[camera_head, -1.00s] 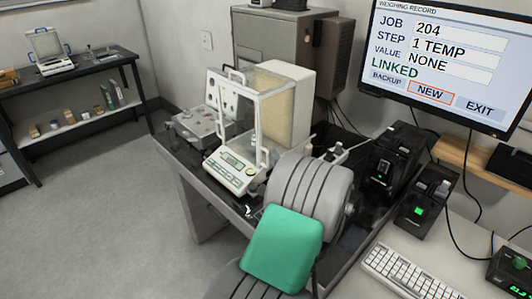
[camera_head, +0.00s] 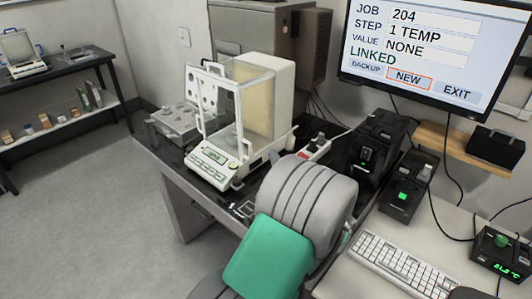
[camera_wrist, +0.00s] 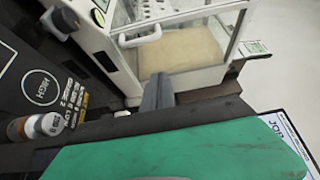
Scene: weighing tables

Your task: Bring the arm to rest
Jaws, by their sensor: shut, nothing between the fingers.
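My arm crosses the lower middle of the head view, with a grey ribbed link and a green pad in front of the bench. In the wrist view the closed grey fingers of my gripper (camera_wrist: 157,92) show near the middle, with nothing held. The fingers appear in front of a balance with a clear chamber; I cannot tell how close they are to it. The green part of my arm fills the bottom of that view. In the head view the gripper is not clearly visible.
The white balance (camera_head: 240,120) stands on a dark bench, with a grey metal device (camera_head: 175,122) to its left. A monitor (camera_head: 425,50), black devices (camera_head: 375,143) and a keyboard (camera_head: 388,262) are at the right. Open floor (camera_head: 90,215) lies left.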

